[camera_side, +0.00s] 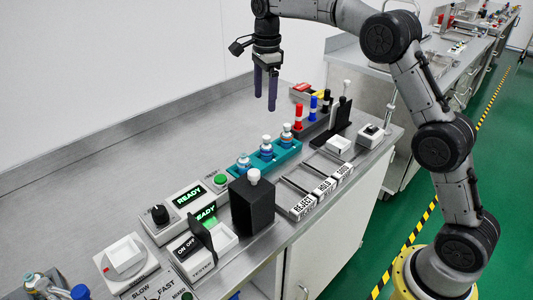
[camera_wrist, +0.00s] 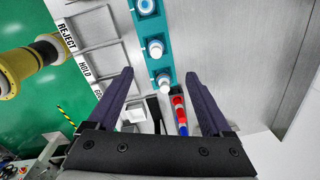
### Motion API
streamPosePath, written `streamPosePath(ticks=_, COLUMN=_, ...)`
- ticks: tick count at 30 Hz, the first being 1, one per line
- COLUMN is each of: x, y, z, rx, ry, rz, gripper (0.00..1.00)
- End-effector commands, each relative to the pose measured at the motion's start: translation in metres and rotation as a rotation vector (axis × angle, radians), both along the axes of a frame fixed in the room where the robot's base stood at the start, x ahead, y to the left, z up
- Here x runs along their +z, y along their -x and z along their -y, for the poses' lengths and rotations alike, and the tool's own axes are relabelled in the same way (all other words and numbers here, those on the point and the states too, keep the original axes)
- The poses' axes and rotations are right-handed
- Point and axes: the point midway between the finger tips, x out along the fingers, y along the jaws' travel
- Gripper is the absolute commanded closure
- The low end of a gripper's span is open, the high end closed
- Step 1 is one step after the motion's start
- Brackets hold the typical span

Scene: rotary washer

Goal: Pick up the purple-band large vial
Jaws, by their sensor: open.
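A teal rack (camera_side: 285,152) on the bench holds three upright white-capped vials: a near one (camera_side: 243,163), a middle one (camera_side: 266,150) and a far one (camera_side: 287,134). Their bands look bluish; I cannot tell which one is purple. The wrist view shows the rack (camera_wrist: 149,31) from above, with the vials (camera_wrist: 155,48) in a row. My gripper (camera_side: 265,100) is open and empty, pointing down in the air above and behind the rack. In the wrist view its dark fingers (camera_wrist: 160,73) stand either side of the rack's far end.
Red, blue and black capped items (camera_side: 314,104) stand beyond the rack. A black block (camera_side: 252,205) with a white-capped item and the READY machines (camera_side: 188,198) stand nearer. REJECT and HOLD lanes (camera_side: 312,190) lie to the right. The bench at back left is clear.

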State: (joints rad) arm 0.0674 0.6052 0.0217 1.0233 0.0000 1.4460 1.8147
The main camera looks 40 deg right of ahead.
Motion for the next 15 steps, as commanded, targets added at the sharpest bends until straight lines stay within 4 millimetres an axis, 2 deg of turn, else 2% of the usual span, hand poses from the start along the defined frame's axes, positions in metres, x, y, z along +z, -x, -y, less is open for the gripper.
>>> streamPosePath(ticks=1, x=-0.013, y=-0.002, z=0.001, rx=-0.001, ry=-0.001, rz=-0.023, gripper=0.16)
streamPosePath(ticks=8, x=-0.043, y=-0.001, z=0.003, rx=-0.003, ry=-0.004, rz=-0.050, gripper=0.16)
streamPosePath(ticks=15, x=-0.088, y=-0.001, z=0.003, rx=-0.003, ry=-0.004, rz=-0.050, gripper=0.16)
